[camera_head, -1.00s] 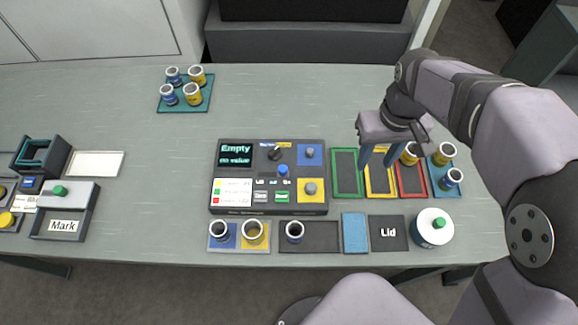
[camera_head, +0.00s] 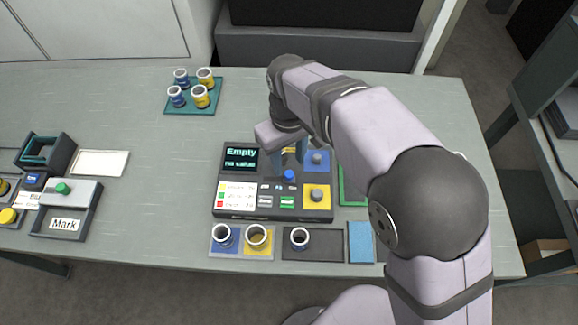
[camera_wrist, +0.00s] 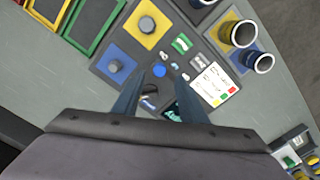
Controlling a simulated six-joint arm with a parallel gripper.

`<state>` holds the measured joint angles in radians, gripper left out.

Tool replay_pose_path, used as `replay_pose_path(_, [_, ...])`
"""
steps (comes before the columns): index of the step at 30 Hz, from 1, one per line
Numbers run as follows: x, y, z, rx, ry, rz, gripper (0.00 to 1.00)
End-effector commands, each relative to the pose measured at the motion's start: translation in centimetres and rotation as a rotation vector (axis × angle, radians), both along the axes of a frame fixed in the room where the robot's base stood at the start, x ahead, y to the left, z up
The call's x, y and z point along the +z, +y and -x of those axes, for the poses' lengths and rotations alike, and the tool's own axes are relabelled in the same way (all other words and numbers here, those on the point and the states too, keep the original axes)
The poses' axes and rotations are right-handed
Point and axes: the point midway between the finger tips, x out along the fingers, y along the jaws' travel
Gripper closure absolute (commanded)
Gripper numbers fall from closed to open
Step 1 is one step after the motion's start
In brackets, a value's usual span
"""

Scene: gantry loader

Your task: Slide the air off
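The dark control panel (camera_head: 226,205) lies mid-table with a lit display (camera_head: 241,158) reading "Empty" on top. A blue knob (camera_head: 289,176) sits near its middle, and it also shows in the wrist view (camera_wrist: 159,70). In the wrist view a black lever-like control (camera_wrist: 149,101) with a pale tip lies between the fingers; the arm hides it in the head view. I cannot read which control is the air. My gripper (camera_head: 288,160) is over the panel's upper half, pointing down, fingers apart and empty. In the wrist view its fingertips (camera_wrist: 162,79) straddle the area beside the blue knob.
Grey knobs stand on a blue pad (camera_head: 310,167) and a yellow pad (camera_head: 310,204) at the panel's right. Cups stand on a blue-yellow mat (camera_head: 242,254) and a dark tray (camera_head: 325,248) in front. A teal tray (camera_head: 205,109) of cups is behind. My arm hides much of the right side.

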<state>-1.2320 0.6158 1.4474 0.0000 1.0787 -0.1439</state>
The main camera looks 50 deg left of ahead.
Motion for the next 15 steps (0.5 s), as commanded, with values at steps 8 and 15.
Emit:
replay_pose_path(8, [-3.4,-0.1,0.0,-0.001,0.001,0.003,0.61])
replay_pose_path(15, [-4.7,-0.1,0.0,-0.001,0.0,0.0,0.61])
